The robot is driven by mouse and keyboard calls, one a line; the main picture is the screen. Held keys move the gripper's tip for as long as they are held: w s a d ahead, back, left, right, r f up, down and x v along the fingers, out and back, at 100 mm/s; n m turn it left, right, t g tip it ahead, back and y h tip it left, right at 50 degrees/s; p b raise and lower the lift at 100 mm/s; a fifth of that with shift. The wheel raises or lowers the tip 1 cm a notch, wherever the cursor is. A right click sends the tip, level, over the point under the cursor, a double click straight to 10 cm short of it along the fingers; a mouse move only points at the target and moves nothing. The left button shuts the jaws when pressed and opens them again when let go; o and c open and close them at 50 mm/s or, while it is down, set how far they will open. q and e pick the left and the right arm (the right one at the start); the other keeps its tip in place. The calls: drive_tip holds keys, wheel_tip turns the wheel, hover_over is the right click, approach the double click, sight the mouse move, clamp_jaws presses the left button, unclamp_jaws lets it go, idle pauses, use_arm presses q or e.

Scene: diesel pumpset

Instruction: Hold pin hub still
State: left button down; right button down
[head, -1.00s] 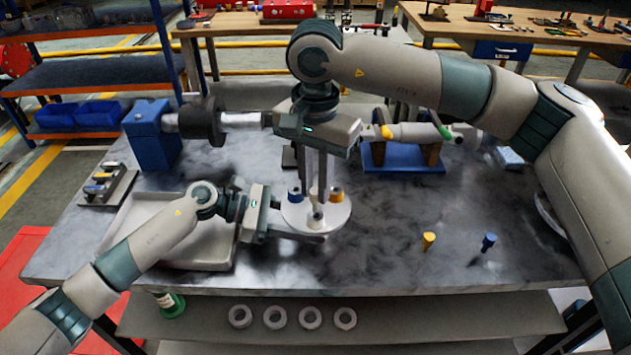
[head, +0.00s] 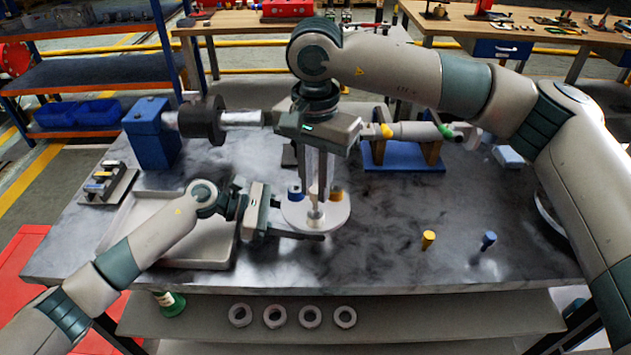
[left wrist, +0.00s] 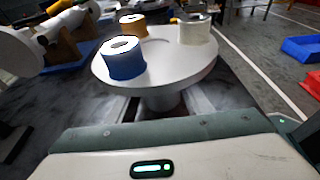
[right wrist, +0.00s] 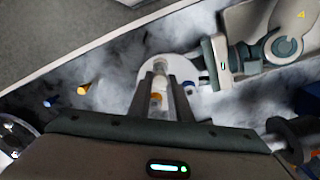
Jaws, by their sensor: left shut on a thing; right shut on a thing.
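The pin hub is a round pale disc (head: 338,217) above the table, with a short stem below it. It carries a blue collar (left wrist: 122,60), a yellow collar (left wrist: 131,25) and a cream collar (left wrist: 195,30). My left gripper (head: 305,236) is shut on the stem under the disc, from the left; its two fingers show below the disc in the left wrist view. My right gripper (head: 319,195) points down over the disc, shut on a white pin (head: 316,213) near the disc's front. In the right wrist view, its fingers partly hide the pin.
A yellow peg (head: 429,240) and a blue peg (head: 488,241) stand on the table at right. A pale tray (head: 180,260) lies at left. Behind are a blue stand (head: 152,135) with a shaft and a blue cradle (head: 405,165). The front-middle table is clear.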

sight(316, 189)
drive_tip(key=shift+f, duration=1.55)
idle(0.4)
drive_tip(key=c, duration=1.5)
unclamp_jaws()
drive_tip(key=shift+c, duration=0.2)
wheel_tip(316, 189, up, 12)
use_arm(q)
drive_tip(key=c, duration=0.8)
unclamp_jaws()
